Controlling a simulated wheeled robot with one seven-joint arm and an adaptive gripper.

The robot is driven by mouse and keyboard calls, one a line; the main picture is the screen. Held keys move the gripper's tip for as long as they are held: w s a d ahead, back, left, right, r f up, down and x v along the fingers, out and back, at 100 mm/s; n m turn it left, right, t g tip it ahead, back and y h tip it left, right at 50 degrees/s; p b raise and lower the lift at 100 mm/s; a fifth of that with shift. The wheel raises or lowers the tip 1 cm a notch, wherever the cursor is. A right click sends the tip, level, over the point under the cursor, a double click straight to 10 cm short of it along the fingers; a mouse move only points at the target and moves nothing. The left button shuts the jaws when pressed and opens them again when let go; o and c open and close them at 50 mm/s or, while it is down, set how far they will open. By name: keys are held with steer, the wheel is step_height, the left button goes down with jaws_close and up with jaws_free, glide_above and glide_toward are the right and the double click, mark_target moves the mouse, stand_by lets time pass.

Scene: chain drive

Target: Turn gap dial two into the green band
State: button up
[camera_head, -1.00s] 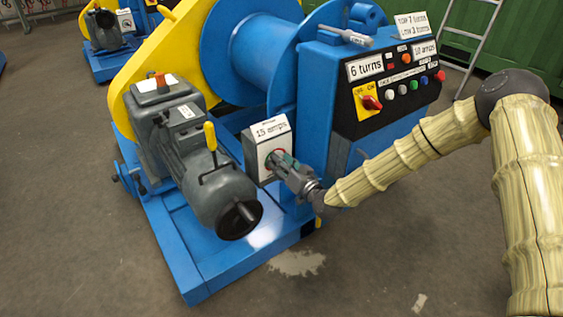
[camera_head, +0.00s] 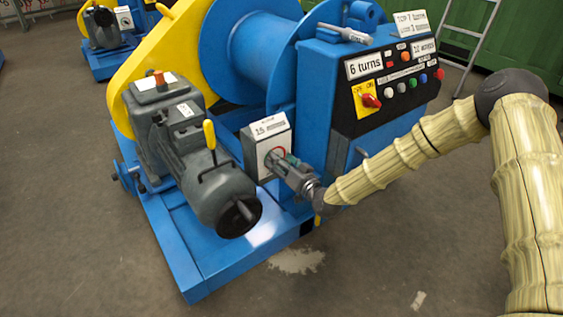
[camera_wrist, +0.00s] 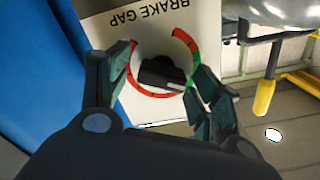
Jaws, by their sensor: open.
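The gap dial has a black knob (camera_wrist: 162,73) on a white face lettered BRAKE GAP, upside down in the wrist view. A ring around the knob is mostly red, with a green band (camera_wrist: 193,53) at its upper right. A pale mark on the knob's lower right side seems to face the red part. In the head view the dial's box (camera_head: 267,133) stands beside the grey motor, and my gripper hides most of the dial. My gripper (camera_wrist: 160,66) is open, its fingers on either side of the knob. Contact with the knob cannot be told.
The grey motor (camera_head: 225,195) with a yellow lever (camera_head: 210,134) stands close left of the box. The blue control cabinet (camera_head: 340,110) with a red switch (camera_head: 371,101) and several buttons rises behind my arm. The floor in front is open.

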steer(key=v, duration=1.2)
stand_by(0.4)
steer(key=s+d+f+g+h, duration=0.3)
steer(key=s+f+g+h, duration=0.35)
steer(key=s+f, duration=1.45)
steer(key=s+d+f+m+g+h, duration=0.1)
steer(key=s+d+f+g+h, duration=0.2)
steer(key=s+d, duration=0.6)
steer(key=s+d+f+m+g+h, duration=0.1)
steer(key=s+d+f+g, duration=0.3)
steer(key=s, duration=0.9)
step_height(320, 180, up, 33)
steer(key=g+p, duration=0.1)
steer(key=p, duration=3.1)
steer(key=shift+w, duration=0.25)
